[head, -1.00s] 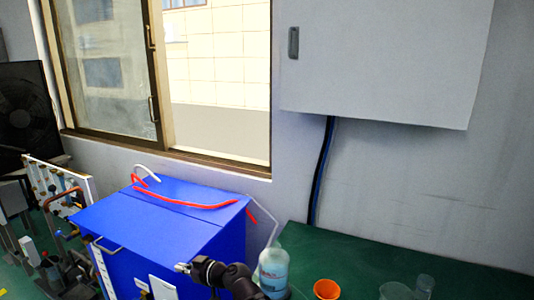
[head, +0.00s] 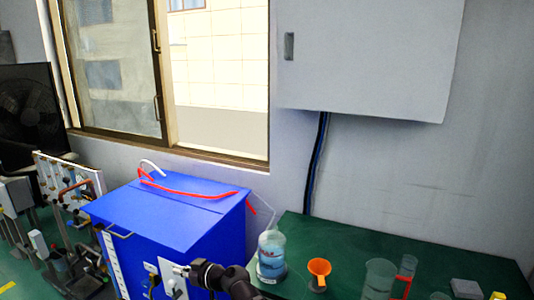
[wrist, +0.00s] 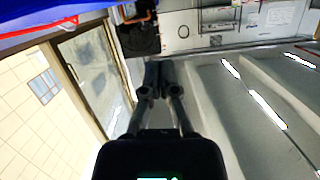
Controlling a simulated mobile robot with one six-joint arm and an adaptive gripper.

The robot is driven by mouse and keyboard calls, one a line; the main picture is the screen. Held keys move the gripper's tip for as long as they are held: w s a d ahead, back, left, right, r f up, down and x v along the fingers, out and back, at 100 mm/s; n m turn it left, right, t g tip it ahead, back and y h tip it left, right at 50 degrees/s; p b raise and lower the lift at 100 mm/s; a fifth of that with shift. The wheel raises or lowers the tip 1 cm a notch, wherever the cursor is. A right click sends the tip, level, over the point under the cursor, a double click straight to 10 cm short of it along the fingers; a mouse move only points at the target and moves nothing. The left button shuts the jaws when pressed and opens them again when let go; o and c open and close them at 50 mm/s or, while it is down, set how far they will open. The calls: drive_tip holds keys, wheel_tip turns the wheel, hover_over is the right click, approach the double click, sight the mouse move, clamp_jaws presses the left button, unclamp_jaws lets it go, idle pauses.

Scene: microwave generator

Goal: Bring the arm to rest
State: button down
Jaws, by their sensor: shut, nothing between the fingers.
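My arm enters at the bottom of the head view, in front of the blue cabinet (head: 170,213) and left of the wash bottle. My gripper (head: 183,269) is at the arm's left end, overlapping the cabinet's front in the picture. Its fingers are too small there to make out. In the wrist view, the two dark fingers of my gripper (wrist: 153,72) are together with nothing between them. They point toward the room, with the window (wrist: 92,75) to their left.
A wash bottle (head: 271,258), an orange funnel (head: 319,268) and a beaker (head: 378,280) stand on the green table (head: 345,236). A red hose (head: 190,193) lies on the cabinet. A wall cabinet (head: 365,60) hangs above. Lab equipment (head: 65,185) stands at the left.

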drive_tip(key=s+d+f+m+g+h, duration=0.1)
drive_tip(key=d+f+m+g+h, duration=0.25)
drive_tip(key=d, duration=0.85)
drive_tip(key=s+d+f+m+h, duration=0.2)
drive_tip(key=d+f+m+h, duration=0.3)
drive_tip(key=d, duration=0.6)
drive_tip(key=s+d+f+m+g+h, duration=0.1)
drive_tip(key=d+f+h, duration=0.3)
drive_tip(key=d, duration=0.8)
drive_tip(key=s+d+m+g+h+p, duration=0.1)
drive_tip(key=s+d+m+g+h, duration=0.15)
drive_tip(key=d, duration=0.45)
wheel_tip(320, 180, up, 12)
drive_tip(key=t+y+p, duration=0.1)
drive_tip(key=p, duration=1.1)
drive_tip(key=shift+s+a+f, duration=0.25)
drive_tip(key=shift+s+a, duration=0.05)
